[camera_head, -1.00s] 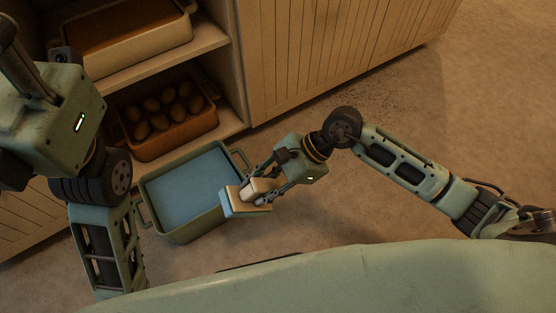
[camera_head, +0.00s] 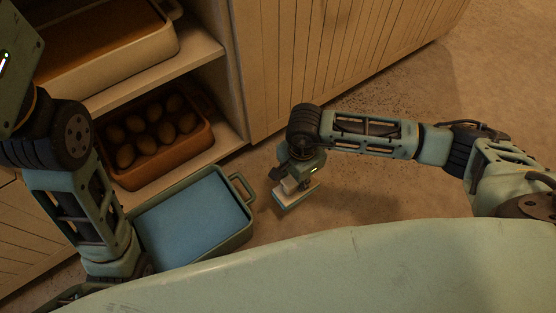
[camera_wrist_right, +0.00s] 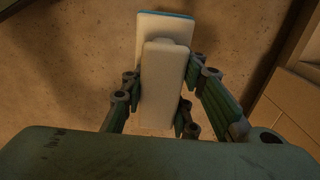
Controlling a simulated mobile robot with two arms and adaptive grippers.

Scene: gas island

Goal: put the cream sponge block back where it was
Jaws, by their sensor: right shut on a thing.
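The cream sponge block (camera_head: 297,197) has a cream body and a blue layer along one face. My right gripper (camera_head: 292,184) is shut on it, above the floor to the right of the green tub (camera_head: 249,229). In the right wrist view the sponge block (camera_wrist_right: 164,80) sits between the fingers of my right gripper (camera_wrist_right: 156,110), with its blue edge at the top. The tub has a flat blue inside. My left arm shows at the left edge, but its fingers are out of view.
A wooden shelf unit (camera_head: 200,60) stands at the upper left. Its lower shelf holds a brown tray (camera_head: 160,172) of round brown things, and its upper one a cream dish (camera_head: 140,58). Bare floor (camera_head: 400,200) lies right of the tub.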

